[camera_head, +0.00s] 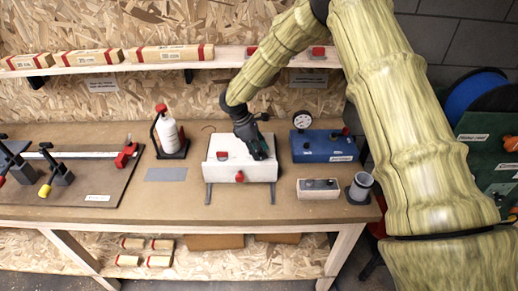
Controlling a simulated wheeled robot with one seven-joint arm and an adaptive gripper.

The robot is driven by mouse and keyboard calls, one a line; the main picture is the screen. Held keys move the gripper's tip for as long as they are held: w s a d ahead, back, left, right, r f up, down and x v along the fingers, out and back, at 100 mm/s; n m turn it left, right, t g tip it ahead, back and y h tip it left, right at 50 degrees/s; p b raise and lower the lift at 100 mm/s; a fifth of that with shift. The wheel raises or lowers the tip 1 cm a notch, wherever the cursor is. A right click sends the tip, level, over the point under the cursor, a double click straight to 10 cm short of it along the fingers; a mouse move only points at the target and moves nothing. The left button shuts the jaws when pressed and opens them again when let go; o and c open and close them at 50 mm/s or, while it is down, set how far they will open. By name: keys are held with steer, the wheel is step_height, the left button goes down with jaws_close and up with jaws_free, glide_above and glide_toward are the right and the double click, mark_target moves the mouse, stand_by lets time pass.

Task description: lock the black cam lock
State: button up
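My gripper (259,151) reaches down from the upper middle onto the right part of a white box (238,163) on the workbench. Its dark fingers are small and overlap the box's top, so their opening and any contact are unclear. I cannot make out the black cam lock apart from the dark gripper; it may be hidden there. A red part (222,156) sits on the box's top at the left, and a red knob (239,176) is on its front.
A blue box (322,148) with a gauge (303,121) stands right of the white box. A white bottle (168,134) stands left.

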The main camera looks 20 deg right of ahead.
jaws_close()
